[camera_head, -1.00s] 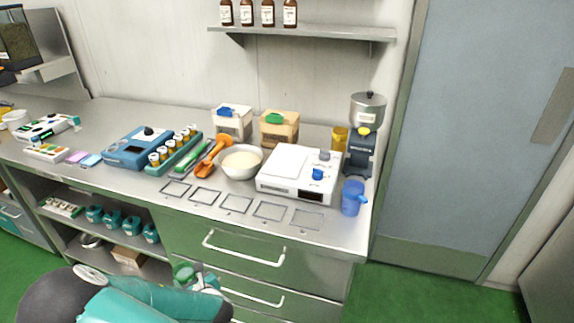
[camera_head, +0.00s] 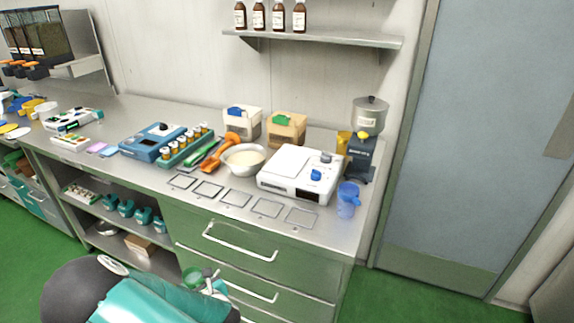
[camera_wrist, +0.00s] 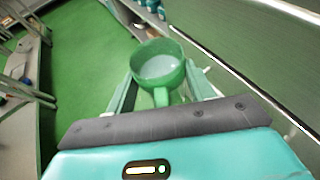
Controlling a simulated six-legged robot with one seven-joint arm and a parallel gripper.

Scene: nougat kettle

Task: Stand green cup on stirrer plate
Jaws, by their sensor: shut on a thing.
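The green cup (camera_wrist: 158,68) is held by its handle between the fingers of my gripper (camera_wrist: 162,97) in the wrist view. The cup is upright, and its pale inside shows. In the head view the cup (camera_head: 192,277) and my gripper (camera_head: 213,283) are low in front of the counter drawers, below the worktop. The stirrer plate (camera_head: 298,172) is a white device with a flat square top and a blue knob, on the right part of the counter. Its top plate is bare. The cup is well apart from it.
A white bowl (camera_head: 243,159) stands left of the stirrer plate. A blue cup (camera_head: 348,201) stands at its right, near a grinder (camera_head: 364,140). Several square outlines (camera_head: 236,198) mark the front of the counter. Drawer handles (camera_head: 240,243) stick out near my gripper.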

